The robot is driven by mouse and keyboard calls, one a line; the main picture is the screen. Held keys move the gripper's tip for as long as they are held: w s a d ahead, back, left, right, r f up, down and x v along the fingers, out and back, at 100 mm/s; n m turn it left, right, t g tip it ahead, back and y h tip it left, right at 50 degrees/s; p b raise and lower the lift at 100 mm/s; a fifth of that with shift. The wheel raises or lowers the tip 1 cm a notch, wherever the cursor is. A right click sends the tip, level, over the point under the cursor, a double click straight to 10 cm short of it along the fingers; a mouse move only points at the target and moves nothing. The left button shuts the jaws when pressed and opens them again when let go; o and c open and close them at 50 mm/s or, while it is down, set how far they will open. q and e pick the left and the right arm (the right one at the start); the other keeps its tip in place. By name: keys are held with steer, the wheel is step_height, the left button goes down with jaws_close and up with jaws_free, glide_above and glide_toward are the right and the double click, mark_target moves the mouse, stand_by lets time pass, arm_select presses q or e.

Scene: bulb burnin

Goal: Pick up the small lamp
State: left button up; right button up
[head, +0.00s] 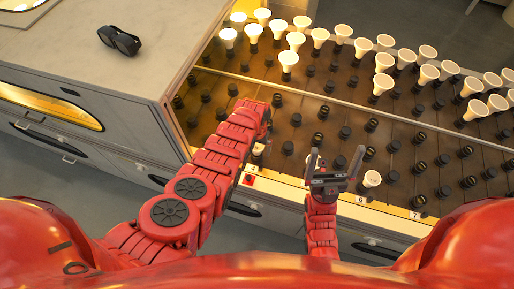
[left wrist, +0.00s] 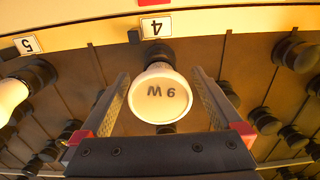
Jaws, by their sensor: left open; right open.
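A small white lamp (left wrist: 160,106) with "W" and a digit printed on its round face sits in a black socket at the rack's front edge, beside the plate marked 4 (left wrist: 156,27). In the left wrist view my left gripper (left wrist: 163,112) is open, with one finger on each side of the lamp; I cannot tell whether they touch it. In the head view my left gripper (head: 262,118) is over the rack's near left part, and my arm hides most of this spot. My right gripper (head: 335,160) is open and empty above the front edge.
The rack (head: 300,112) has rows of black sockets, many empty, with several white lamps at the back and right. Another lamp (head: 372,178) stands near plate 6 (head: 360,199). A counter (head: 110,60) at left holds a black object (head: 119,40).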

arm_select(q)
steer(key=shift+f, duration=0.15)
steer(key=c, duration=1.3)
steer(key=shift+c, duration=0.2)
steer(key=shift+r, duration=0.25)
